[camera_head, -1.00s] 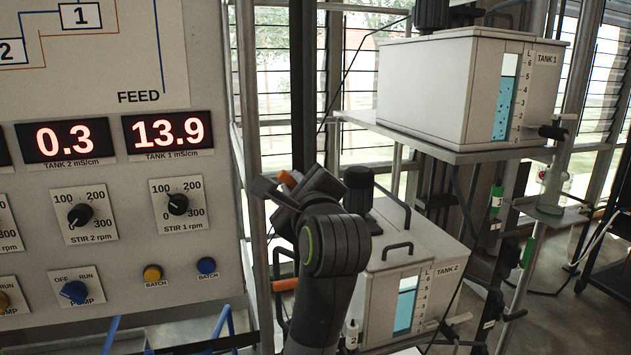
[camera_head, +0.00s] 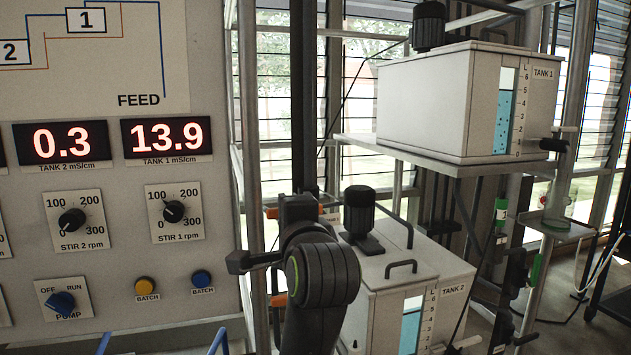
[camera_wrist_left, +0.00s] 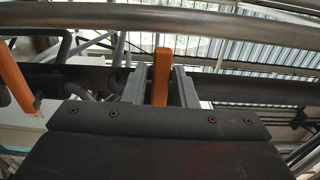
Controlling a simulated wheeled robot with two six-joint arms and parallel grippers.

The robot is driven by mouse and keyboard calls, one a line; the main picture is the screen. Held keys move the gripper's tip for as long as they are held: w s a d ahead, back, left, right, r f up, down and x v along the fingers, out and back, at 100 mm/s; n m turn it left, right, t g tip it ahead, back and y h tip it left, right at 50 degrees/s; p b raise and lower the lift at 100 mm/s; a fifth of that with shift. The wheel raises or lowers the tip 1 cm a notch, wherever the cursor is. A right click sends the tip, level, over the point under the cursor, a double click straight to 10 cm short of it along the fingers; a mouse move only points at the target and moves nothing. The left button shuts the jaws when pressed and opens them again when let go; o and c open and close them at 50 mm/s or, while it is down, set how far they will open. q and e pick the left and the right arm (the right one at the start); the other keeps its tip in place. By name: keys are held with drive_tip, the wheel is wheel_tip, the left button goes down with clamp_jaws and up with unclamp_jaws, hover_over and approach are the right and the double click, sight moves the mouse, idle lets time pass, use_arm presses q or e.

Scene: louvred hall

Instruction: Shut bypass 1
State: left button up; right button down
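An orange valve handle (camera_head: 271,213) lies level beside the upright post, left of tank 2. My left gripper (camera_head: 300,209) covers its middle, and its ends show on both sides. In the left wrist view the handle (camera_wrist_left: 161,76) stands between the two grey fingers (camera_wrist_left: 161,88), which are shut close around it. A second orange handle (camera_head: 279,300) sits below, apart from the gripper, and shows at the left of the wrist view (camera_wrist_left: 15,82). No bypass label is readable on either handle. My right gripper is not in view.
A control panel (camera_head: 110,235) stands close on the left. Tank 1 (camera_head: 425,105) is on a shelf at the upper right; tank 2 (camera_head: 425,268) is lower, just right of my arm. Frame posts and pipes surround the handles.

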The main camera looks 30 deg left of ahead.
use_arm(q)
drive_tip(key=shift+o, duration=1.4)
drive_tip(key=shift+s+d, duration=0.1)
drive_tip(key=b+v, duration=0.2)
drive_tip(key=v, duration=0.4)
drive_tip(key=shift+s+d+b, duration=0.25)
drive_tip(key=shift+d+b, duration=0.05)
drive_tip(key=shift+b, duration=0.1)
